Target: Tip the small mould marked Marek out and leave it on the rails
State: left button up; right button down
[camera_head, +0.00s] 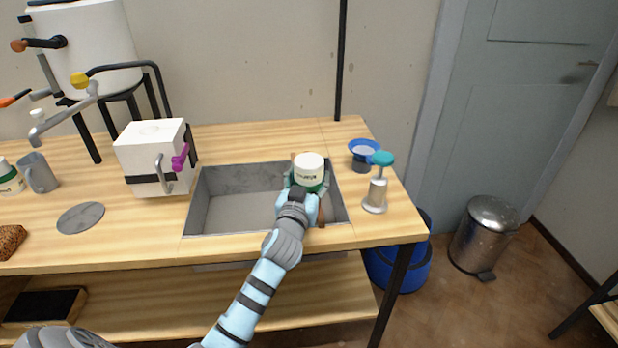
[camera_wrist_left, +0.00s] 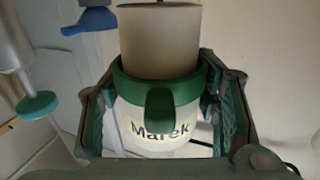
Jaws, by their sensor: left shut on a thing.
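The small mould marked Marek (camera_head: 309,168) is a white pot with a green band, held upside down over the right part of the sink. Its label reads Marek in the wrist view (camera_wrist_left: 160,128). That view is turned over, so its top is nearer the floor. A beige column (camera_wrist_left: 160,42) extends down from the mould's mouth; I cannot tell whether it is pouring or solid. My left gripper (camera_head: 304,192) is shut around the green band. The brown rails (camera_head: 322,214) cross the sink below and are mostly hidden by the mould and gripper. My right gripper is out of view.
The grey sink (camera_head: 215,205) is set in the wooden bench. A pump bottle (camera_head: 376,192) and a blue funnel-topped cup (camera_head: 364,150) stand just right of it. A white box with a tap (camera_head: 148,160) stands left.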

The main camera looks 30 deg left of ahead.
pick_arm(q)
jog(key=shift+f, duration=0.2)
jog(key=o, duration=1.4)
jog(key=shift+o, duration=0.6)
jog(key=v, duration=1.2)
jog(key=shift+d, duration=0.1)
